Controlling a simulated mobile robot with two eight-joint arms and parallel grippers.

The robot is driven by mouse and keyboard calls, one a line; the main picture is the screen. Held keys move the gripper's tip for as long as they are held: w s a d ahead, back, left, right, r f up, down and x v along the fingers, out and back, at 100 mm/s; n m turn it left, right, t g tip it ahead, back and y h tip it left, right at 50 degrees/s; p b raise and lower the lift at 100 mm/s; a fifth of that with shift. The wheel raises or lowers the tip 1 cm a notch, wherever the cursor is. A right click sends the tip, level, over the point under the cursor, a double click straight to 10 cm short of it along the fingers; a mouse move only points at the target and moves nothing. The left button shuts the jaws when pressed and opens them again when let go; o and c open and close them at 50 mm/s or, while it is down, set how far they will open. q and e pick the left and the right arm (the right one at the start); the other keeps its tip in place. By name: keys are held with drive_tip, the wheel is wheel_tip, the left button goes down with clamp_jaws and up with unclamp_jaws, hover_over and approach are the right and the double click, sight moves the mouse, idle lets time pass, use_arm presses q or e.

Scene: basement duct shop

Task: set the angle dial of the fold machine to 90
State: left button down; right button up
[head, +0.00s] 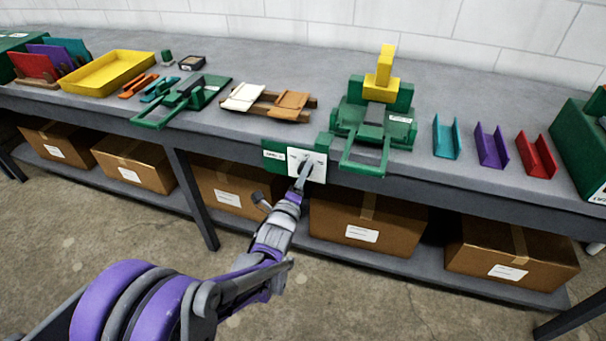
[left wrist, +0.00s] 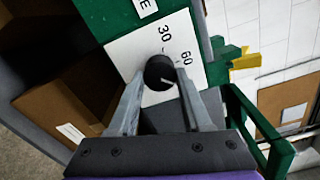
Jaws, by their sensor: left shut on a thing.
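The fold machine (head: 408,132) is green with a yellow block on top and stands at the bench's front edge. Its white dial plate (head: 318,168) hangs at the front edge, left of the machine body. In the left wrist view the plate (left wrist: 124,52) shows the numbers 30 and 60, and the black dial knob (left wrist: 153,68) carries a white pointer line. The line points right and slightly down, below the 60; no number shows there. My left gripper (head: 303,180) is shut on the knob, its fingers on either side (left wrist: 160,84). My right gripper is out of view.
Left on the bench (head: 225,60) are another green machine (head: 150,124), a yellow tray (head: 97,84) and a wooden rack (head: 262,112). Teal, purple and red channels (head: 490,147) lie to the right. Cardboard boxes (head: 366,220) fill the shelf below. The floor in front is clear.

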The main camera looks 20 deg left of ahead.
use_arm(q)
drive_tip(key=shift+m, duration=1.5)
drive_tip(key=shift+c, duration=1.7)
unclamp_jaws()
drive_tip(key=s, duration=1.1)
drive_tip(key=shift+a+p, duration=0.15)
drive_tip(key=shift+p, duration=0.3)
